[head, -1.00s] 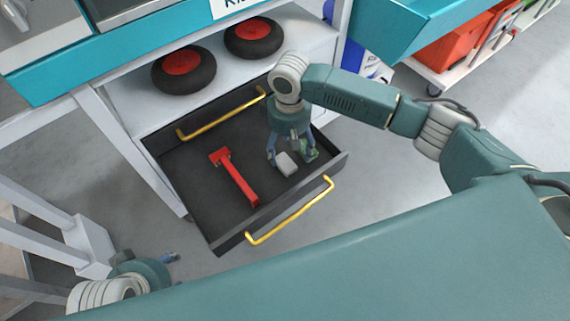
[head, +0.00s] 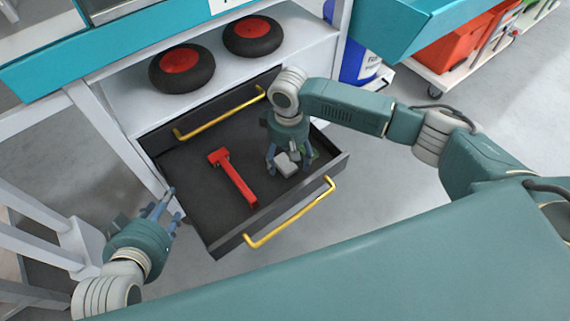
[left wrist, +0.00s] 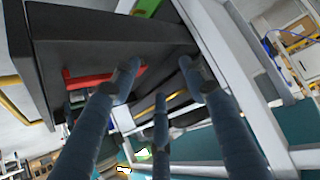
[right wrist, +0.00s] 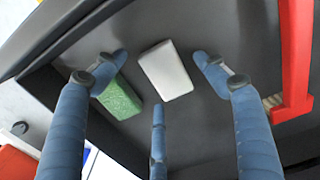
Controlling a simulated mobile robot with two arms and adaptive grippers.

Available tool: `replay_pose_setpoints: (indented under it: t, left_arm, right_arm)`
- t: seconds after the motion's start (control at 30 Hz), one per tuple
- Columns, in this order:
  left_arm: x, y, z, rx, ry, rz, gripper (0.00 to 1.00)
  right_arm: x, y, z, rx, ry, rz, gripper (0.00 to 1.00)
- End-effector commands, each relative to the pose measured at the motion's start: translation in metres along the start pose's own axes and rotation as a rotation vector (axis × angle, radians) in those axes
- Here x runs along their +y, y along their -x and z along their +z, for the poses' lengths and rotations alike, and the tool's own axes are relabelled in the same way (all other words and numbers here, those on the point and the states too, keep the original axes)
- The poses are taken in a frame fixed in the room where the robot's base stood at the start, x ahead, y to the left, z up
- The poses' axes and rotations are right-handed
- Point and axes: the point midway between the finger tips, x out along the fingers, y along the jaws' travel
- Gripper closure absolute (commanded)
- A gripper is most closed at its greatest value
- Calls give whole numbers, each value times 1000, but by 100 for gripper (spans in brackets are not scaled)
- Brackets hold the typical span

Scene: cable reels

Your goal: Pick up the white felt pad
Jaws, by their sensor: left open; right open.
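The white felt pad (head: 286,166) is a small white block in the open dark drawer (head: 196,196), near its right end. In the right wrist view the white pad (right wrist: 166,71) lies between the spread fingers of my right gripper (right wrist: 160,75), with a green block (right wrist: 120,98) beside it. My right gripper (head: 289,158) points down into the drawer, open, with its fingers around the pad; I cannot tell whether they touch it. My left gripper (head: 167,205) is open and empty, outside the drawer at its left front corner.
A red hammer-shaped tool (head: 233,178) lies in the middle of the drawer. A yellow handle (head: 290,213) runs along the drawer front. Two black wheels with red hubs (head: 182,69) sit on the shelf above. Bare floor lies to the right of the drawer.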

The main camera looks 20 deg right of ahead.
Motion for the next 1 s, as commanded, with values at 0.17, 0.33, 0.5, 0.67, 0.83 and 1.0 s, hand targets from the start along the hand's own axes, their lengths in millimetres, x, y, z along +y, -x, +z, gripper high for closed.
replay_pose_setpoints:
  t: [0.17, 0.33, 0.5, 0.67, 0.83, 1.0]
  left_arm:
    - [0, 0, 0, -1, 0, 0, 56]
    - [0, 0, 0, -2, 0, 0, 56]
    - [0, 0, 0, -2, 0, -1, 56]
    - [0, 0, 1, -4, 0, -1, 56]
    - [-1, 2, 10, -44, 1, -2, 56]
    - [-4, 12, 40, -167, 3, -8, 56]
  right_arm:
    - [0, 0, 0, 0, 0, 0, 50]
    - [0, 0, 0, -1, 0, 0, 65]
    - [0, 0, 0, 0, 0, 0, 65]
    - [0, 1, 0, 0, 0, 0, 65]
    - [0, 7, 0, 0, -1, 0, 65]
    - [0, 22, -1, 2, 0, -1, 65]
